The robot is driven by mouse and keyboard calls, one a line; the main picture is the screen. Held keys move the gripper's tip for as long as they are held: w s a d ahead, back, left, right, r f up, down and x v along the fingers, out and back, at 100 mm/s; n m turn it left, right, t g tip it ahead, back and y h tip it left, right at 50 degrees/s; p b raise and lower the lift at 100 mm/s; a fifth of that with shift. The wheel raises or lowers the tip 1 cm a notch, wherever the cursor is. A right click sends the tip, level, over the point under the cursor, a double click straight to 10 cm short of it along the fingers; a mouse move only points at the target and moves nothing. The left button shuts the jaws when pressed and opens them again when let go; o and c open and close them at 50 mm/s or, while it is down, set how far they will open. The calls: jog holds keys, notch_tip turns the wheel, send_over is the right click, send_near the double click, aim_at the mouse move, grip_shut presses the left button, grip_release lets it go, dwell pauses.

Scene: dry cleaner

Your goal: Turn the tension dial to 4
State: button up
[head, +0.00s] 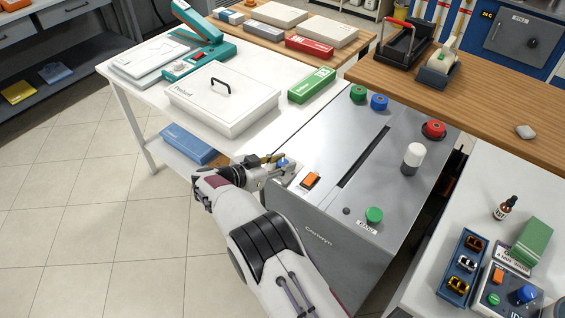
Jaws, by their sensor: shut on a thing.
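The grey machine (312,243) fills the centre of the head view. My gripper (276,164) is at the left edge of its top and is shut on a small blue knob (283,161), probably the tension dial. Only a little blue shows between the fingers. Its scale, numbers and pointer are hidden or too small to read, so its setting cannot be told.
An orange rocker switch (311,179) is close to the right of my gripper. A green button (374,215), a white cylinder (413,156) and a red button (434,129) stand on the machine. A white lidded box (223,99) is on the table behind.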

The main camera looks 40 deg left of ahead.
dwell(0.3)
jog(key=o, duration=1.1)
jog(key=shift+v, duration=6)
